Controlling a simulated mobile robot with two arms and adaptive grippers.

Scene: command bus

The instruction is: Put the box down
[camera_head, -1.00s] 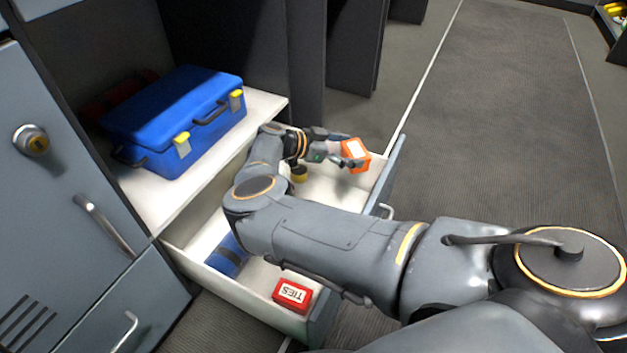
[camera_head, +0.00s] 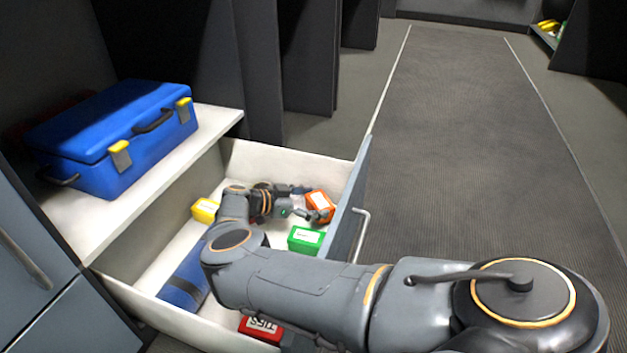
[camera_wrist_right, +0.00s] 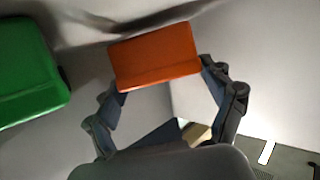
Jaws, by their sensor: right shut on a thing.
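An orange box (camera_head: 320,205) with a white label is in my right gripper (camera_head: 303,203), inside the open drawer near its far right corner. The right wrist view also shows the orange box (camera_wrist_right: 155,56) between the two fingers of the right gripper (camera_wrist_right: 163,80), which are shut on its sides. Whether the box touches the drawer floor is hard to tell. My left gripper is not in view.
The open drawer (camera_head: 165,262) also holds a green box (camera_head: 306,240), a yellow box (camera_head: 205,210), a red box (camera_head: 262,328) and a blue cylinder (camera_head: 185,280). A blue case (camera_head: 125,135) stands on the shelf above, to the left. Floor is clear at right.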

